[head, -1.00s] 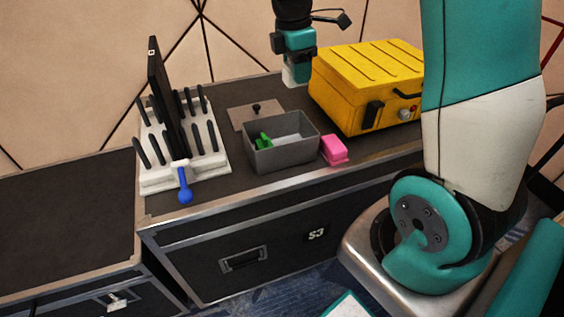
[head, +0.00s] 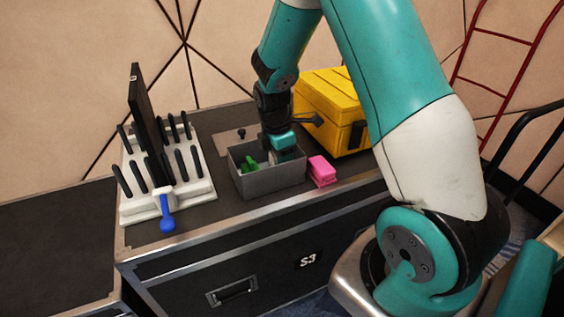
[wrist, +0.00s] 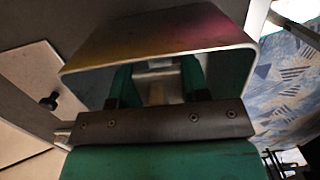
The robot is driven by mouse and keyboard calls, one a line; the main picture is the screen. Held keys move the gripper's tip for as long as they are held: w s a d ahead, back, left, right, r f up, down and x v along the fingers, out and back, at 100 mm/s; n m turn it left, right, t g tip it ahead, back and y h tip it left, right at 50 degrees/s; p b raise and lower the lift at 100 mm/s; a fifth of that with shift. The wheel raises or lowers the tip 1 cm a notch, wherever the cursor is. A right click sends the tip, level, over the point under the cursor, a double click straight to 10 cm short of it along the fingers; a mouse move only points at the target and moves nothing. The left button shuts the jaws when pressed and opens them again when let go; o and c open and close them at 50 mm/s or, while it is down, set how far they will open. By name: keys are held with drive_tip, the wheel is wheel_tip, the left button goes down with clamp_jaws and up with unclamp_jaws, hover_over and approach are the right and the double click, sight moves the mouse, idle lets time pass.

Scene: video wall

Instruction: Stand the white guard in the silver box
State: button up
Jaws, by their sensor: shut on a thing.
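My gripper (head: 284,150) points down at the right part of the open silver box (head: 268,182), at or just inside its rim. It is shut on the white guard, which is mostly hidden in the head view by the gripper and the box walls. In the wrist view a pale part of the guard (wrist: 157,66) shows between the two teal fingers. The box rim (wrist: 160,52) crosses above the fingers there. I cannot tell whether the guard touches the box floor.
Green pieces (head: 249,164) lie in the box's left part. A pink block (head: 321,171) stands right of the box, and a yellow case (head: 330,105) behind it. A lid with a knob (head: 228,143) lies behind. A white rack (head: 190,180) with black pegs and a blue-handled tool (head: 167,215) are left.

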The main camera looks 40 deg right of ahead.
drive_tip(key=shift+f, duration=0.8)
drive_tip(key=shift+f, duration=0.1)
drive_tip(key=o, duration=0.9)
drive_tip(key=r, duration=0.4)
drive_tip(key=a+r+p, duration=0.1)
drive_tip(key=r, duration=0.7)
drive_tip(key=shift+w+a+p, duration=0.15)
drive_tip(key=shift+a+p, duration=0.05)
drive_tip(key=shift+p, duration=0.15)
drive_tip(key=s+a+r+m+t+y, duration=0.1)
drive_tip(key=s+a+r+m, duration=0.2)
drive_tip(key=a, duration=0.4)
drive_tip(key=s+a+r+y, duration=0.2)
drive_tip(key=s+a+r, duration=0.2)
drive_tip(key=a, duration=0.2)
drive_tip(key=s+a+r+m+y, duration=0.1)
drive_tip(key=s+a, duration=0.2)
drive_tip(key=s, duration=0.2)
drive_tip(key=s+a+r+m, duration=0.1)
drive_tip(key=s+a+m, duration=0.1)
drive_tip(key=s, duration=0.3)
drive_tip(key=s+a+r+m+y, duration=0.1)
drive_tip(key=s+a, duration=0.3)
drive_tip(key=s, duration=0.1)
drive_tip(key=shift+a+r+m+g+y, duration=0.3)
drive_tip(key=shift+a+m, duration=0.1)
